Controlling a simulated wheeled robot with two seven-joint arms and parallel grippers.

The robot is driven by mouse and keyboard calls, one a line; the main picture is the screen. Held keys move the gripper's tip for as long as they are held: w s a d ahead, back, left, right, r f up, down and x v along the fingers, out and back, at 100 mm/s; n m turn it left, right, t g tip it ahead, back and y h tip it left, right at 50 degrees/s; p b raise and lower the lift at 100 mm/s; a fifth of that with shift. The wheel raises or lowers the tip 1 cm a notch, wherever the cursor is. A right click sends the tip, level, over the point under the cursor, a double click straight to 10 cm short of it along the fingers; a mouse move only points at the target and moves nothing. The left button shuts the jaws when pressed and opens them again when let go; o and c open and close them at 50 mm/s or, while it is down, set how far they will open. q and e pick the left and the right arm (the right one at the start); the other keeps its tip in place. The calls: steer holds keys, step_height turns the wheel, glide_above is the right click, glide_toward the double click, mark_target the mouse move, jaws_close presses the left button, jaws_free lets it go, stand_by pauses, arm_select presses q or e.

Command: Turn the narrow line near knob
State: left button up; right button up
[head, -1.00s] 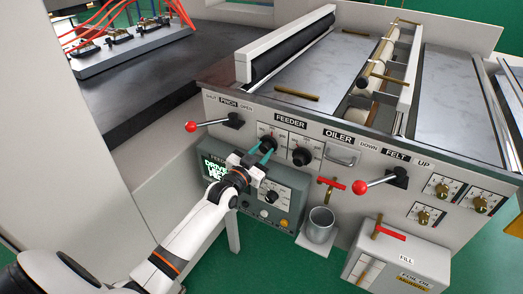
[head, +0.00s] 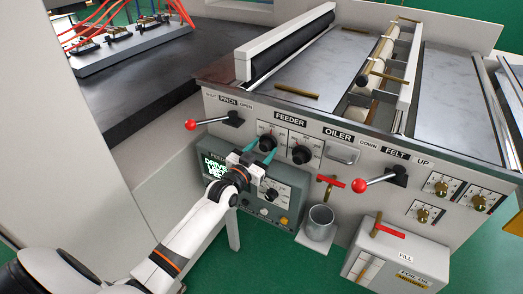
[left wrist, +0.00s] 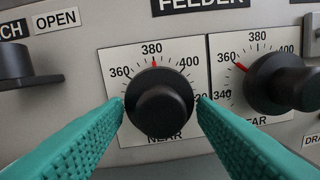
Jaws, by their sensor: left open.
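Two black dial knobs sit side by side under the FEEDER label. The left knob (head: 267,142), also in the left wrist view (left wrist: 158,106), has its red mark near 380. The right knob (head: 301,155), also in the left wrist view (left wrist: 277,84), has its red mark near 360. My right gripper is out of view.
A red-balled pinch lever (head: 191,125) is left of the knobs. The oiler handle (head: 342,154) and a red-balled felt lever (head: 359,186) are to the right. A green control box (head: 291,194) lies below, beside a metal cup (head: 320,222).

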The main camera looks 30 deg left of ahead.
arm_select(q)
steer(key=s+b, duration=0.1)
steer(key=s, duration=1.1)
steer(key=shift+a+f, duration=0.25)
steer(key=shift+f, duration=0.05)
steer(key=shift+f, duration=0.1)
steer(key=s+d+f+g, duration=0.1)
steer(key=s+f+g, duration=0.25)
steer(key=f, duration=0.75)
steer(key=s+f+n+g, duration=0.15)
steer(key=s+f, duration=0.25)
steer(key=f, duration=0.7)
steer(key=s+d+f+m+g, duration=0.1)
steer(key=s+f+g, duration=0.2)
steer(key=f, duration=0.8)
steer(key=s+d+f+g, duration=0.2)
steer(key=s+f, duration=0.4)
steer(key=s, duration=0.4)
steer(key=s+d+f+g, duration=0.3)
steer(key=s+f, duration=0.4)
steer(key=s, duration=0.4)
steer(key=s+d+f+g, duration=0.2)
steer(key=s+f+g, duration=0.2)
steer(key=s+f, duration=0.3)
steer(key=s+m, duration=0.1)
steer(key=s, duration=0.2)
steer(key=shift+s+d+g+y, duration=0.25)
steer(key=shift+d+g+y, duration=0.05)
